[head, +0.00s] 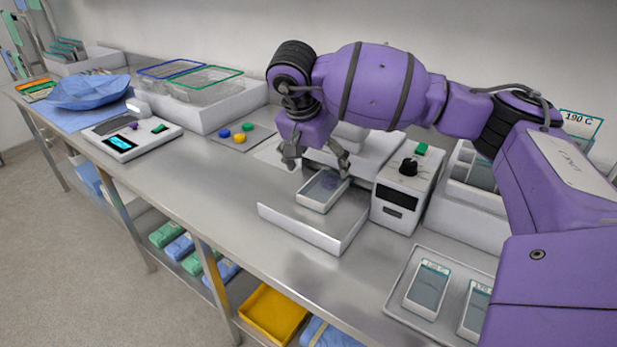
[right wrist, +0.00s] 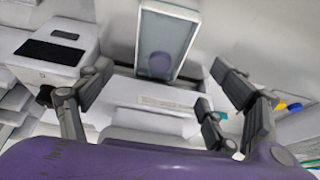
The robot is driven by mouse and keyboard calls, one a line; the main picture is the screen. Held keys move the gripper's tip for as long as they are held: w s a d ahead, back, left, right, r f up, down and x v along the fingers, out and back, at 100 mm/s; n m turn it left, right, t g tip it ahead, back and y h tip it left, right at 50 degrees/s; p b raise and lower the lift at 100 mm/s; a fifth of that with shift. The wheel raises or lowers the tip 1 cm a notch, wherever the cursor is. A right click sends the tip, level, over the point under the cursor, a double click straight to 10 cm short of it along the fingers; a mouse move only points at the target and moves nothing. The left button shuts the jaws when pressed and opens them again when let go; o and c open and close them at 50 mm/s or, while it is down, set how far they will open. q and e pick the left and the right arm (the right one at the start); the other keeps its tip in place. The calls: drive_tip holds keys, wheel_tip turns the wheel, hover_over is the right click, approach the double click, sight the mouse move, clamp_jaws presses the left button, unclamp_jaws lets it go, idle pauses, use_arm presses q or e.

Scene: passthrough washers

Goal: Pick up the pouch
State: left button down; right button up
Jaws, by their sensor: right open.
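A pouch (head: 322,188) with a teal edge, a clear front and a dark bluish round shape inside lies on the flat metal shelf in front of the sealer-like machine. In the right wrist view the pouch (right wrist: 168,42) is ahead of the fingers, near the top middle. My right gripper (head: 316,163) is open and empty, just above and behind the pouch, with its fingers spread; it also shows in the right wrist view (right wrist: 160,88). I see no contact between fingers and pouch. My left gripper is not in view.
The white machine (head: 407,190) with a black knob stands close right of the gripper. A tray (head: 398,290) with two more pouches is at lower right. Coloured buttons (head: 239,138), a label printer-like device (head: 125,140) and a basket bin (head: 205,112) are left. The counter's front left is clear.

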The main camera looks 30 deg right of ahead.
sight(325, 184)
drive_tip(key=shift+w+d, duration=0.15)
drive_tip(key=shift+d, duration=0.05)
drive_tip(key=shift+x, duration=1.2)
drive_tip(key=x, duration=0.4)
drive_tip(key=shift+a+f+p, duration=0.2)
drive_tip(key=shift+f+p, duration=0.15)
drive_tip(key=shift+p, duration=0.05)
drive_tip(key=shift+d+f, duration=0.1)
drive_tip(key=shift+f, duration=0.05)
drive_tip(key=c, duration=1.1)
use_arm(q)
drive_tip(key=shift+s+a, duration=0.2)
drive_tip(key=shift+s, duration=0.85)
use_arm(e)
drive_tip(key=shift+c, duration=0.5)
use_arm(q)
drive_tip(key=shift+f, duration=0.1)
